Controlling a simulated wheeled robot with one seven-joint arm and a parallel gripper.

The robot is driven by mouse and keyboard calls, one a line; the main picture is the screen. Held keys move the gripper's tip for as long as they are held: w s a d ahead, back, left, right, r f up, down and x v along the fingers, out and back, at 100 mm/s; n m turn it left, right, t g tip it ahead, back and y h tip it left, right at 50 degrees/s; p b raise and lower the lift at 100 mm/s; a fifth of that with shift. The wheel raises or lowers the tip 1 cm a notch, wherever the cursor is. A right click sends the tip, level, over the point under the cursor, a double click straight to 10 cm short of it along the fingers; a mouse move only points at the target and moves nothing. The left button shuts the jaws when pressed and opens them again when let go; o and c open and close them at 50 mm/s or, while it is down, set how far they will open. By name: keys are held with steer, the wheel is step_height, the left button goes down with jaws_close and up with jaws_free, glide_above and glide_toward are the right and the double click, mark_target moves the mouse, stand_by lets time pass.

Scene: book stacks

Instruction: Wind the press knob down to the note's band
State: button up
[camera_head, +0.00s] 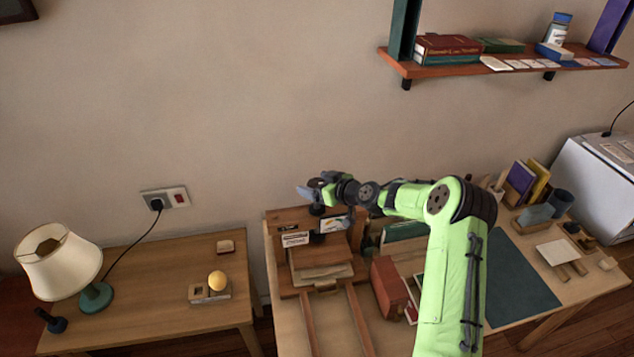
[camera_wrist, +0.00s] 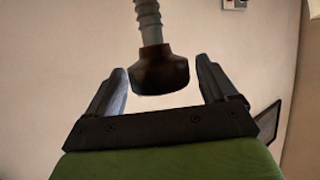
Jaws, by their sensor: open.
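The press knob (camera_wrist: 160,74) is dark and rounded, on a grey threaded screw (camera_wrist: 149,22). In the wrist view it sits between the two fingers of my gripper (camera_wrist: 162,80), with gaps visible on both sides. My gripper (camera_head: 312,193) is open, above the wooden press (camera_head: 288,218) in the head view. There the arm's end partly covers the knob and screw. A small white card with coloured marking (camera_head: 295,240) is on the press front, and another card (camera_head: 334,224) is beside the screw. Which is the note, and its band, I cannot make out.
Stacked paper or boards (camera_head: 322,272) lie in the press, with wooden rails in front. A red-brown block (camera_head: 388,287) and green books (camera_head: 403,231) stand to its right. A lamp (camera_head: 60,262) is on the left table. A shelf (camera_head: 470,68) hangs at upper right.

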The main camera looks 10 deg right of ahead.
steer(key=shift+c, duration=0.2)
steer(key=c, duration=0.9)
steer(key=shift+c, duration=0.2)
steer(key=shift+m+h+b, duration=0.3)
steer(key=shift+h+b, duration=0.1)
steer(key=shift+b, duration=0.05)
steer(key=shift+a+f+m+t+h+b, duration=0.1)
steer(key=shift+a+m+t+h+b, duration=0.05)
steer(key=shift+m+t+h+b, duration=0.7)
steer(key=m+h+b, duration=0.2)
steer(key=m+h, duration=0.1)
steer(key=h, duration=0.1)
steer(key=shift+a+m+t, duration=0.1)
steer(key=shift+m+t, duration=0.15)
steer(key=shift+m, duration=0.1)
steer(key=shift+m+h+b, duration=0.85)
steer(key=shift+m+h, duration=0.05)
steer(key=shift+h, duration=0.25)
steer(key=m+g+h+b, duration=0.1)
steer(key=m+h+b, duration=0.1)
steer(key=h+b, duration=0.1)
steer(key=shift+m, duration=0.4)
steer(key=shift+r+m+h+b, duration=0.2)
steer(key=shift+m+h+b, duration=0.4)
steer(key=shift+h+b, duration=0.15)
